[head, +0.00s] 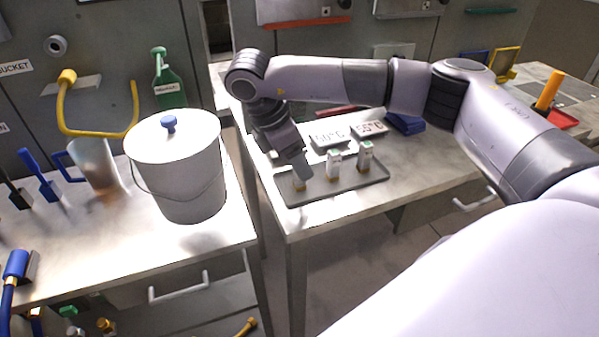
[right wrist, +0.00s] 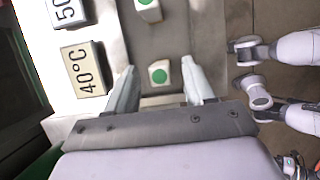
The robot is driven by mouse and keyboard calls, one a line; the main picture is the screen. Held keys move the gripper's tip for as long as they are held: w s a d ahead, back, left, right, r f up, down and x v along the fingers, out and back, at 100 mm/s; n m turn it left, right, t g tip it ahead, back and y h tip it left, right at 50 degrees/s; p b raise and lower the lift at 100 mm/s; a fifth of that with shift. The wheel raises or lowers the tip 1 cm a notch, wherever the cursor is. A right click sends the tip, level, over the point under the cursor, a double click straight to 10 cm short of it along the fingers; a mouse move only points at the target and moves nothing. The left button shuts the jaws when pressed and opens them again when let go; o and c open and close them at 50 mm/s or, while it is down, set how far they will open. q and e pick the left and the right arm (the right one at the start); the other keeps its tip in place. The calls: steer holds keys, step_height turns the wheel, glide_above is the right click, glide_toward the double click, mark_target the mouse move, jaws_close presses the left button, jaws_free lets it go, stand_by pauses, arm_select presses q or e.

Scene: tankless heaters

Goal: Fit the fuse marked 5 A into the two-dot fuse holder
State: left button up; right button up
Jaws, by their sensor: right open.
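Three small whitish fuse-like pieces with brown-gold lower ends stand upright on a grey tray (head: 345,189): a left one (head: 299,185), a middle one (head: 334,163) and a right one (head: 365,155). Their ratings are not readable. My right gripper (head: 302,176) points down at the left piece and partly hides it. In the right wrist view its open fingers (right wrist: 158,76) lie on either side of a green-dotted top (right wrist: 159,73), with gaps showing. Another green-dotted top (right wrist: 148,10) is beyond. I cannot make out a two-dot holder. My left gripper is not in view.
Temperature blocks stand behind the tray: one 50°C (head: 329,138), one 55°C (head: 372,129); a 40°C block (right wrist: 83,68) shows in the wrist view. A lidded white bucket (head: 177,165) stands on the left bench, across a gap. The tray's front right part is bare.

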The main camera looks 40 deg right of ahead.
jaws_close()
steer(key=shift+r, duration=0.1)
